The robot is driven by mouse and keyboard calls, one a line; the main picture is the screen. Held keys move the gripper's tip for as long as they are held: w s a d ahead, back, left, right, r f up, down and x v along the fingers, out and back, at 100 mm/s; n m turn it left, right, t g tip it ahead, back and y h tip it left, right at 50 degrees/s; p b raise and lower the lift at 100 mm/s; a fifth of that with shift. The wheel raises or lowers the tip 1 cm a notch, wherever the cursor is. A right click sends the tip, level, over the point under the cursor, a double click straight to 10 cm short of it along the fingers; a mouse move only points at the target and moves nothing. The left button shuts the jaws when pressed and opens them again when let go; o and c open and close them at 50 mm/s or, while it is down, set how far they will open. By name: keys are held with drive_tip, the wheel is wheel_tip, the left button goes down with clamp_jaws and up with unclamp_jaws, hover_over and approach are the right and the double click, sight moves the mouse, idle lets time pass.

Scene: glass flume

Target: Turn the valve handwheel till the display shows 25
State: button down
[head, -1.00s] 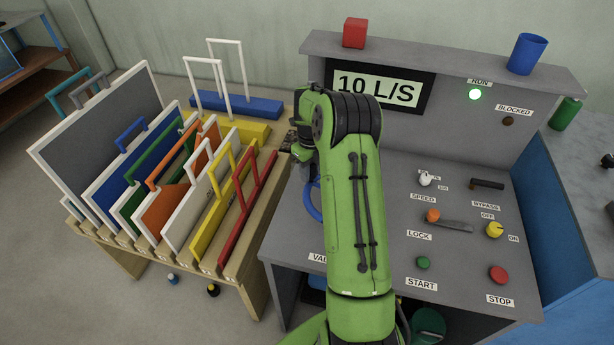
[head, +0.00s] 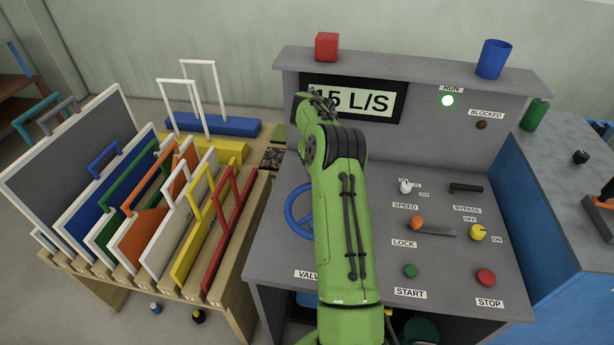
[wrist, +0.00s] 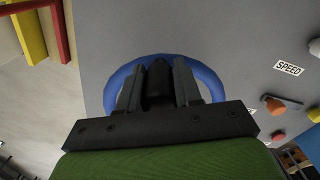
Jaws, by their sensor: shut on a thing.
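The valve handwheel (head: 291,212) is a blue ring on the left of the grey console. My green arm covers its right part in the head view. In the wrist view the blue rim (wrist: 209,77) curves around both sides of my gripper (wrist: 158,80). The gripper's black fingers are shut on the handwheel, with a dark part between them; the exact contact is hard to see. The display (head: 388,104) on the upright panel shows a number ending in 5, then L/S. My arm partly hides its first digit, which looks like a 1.
SPEED, BYPASS and LOCK controls, START (head: 410,271) and STOP (head: 486,277) lie right of my arm. A rack of coloured framed panels (head: 222,285) stands close on the left.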

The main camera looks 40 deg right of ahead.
drive_tip(key=shift+s+d+m+b, duration=0.45)
drive_tip(key=shift+s+d+m, duration=0.05)
drive_tip(key=shift+d+m, duration=0.3)
drive_tip(key=shift+s+d+f, duration=0.1)
drive_tip(key=shift+s+d, duration=0.1)
drive_tip(key=shift+s, duration=0.1)
drive_tip(key=shift+s+d+b, duration=0.25)
drive_tip(key=shift+b, duration=0.3)
drive_tip(key=m, duration=0.1)
drive_tip(key=s+d+m+b, duration=0.1)
drive_tip(key=shift+s+m, duration=0.3)
drive_tip(key=shift+s+d+m+b, duration=0.25)
drive_tip(key=shift+s+m+b, duration=0.55)
drive_tip(key=shift+m+b, duration=0.15)
drive_tip(key=c, duration=0.8)
unclamp_jaws()
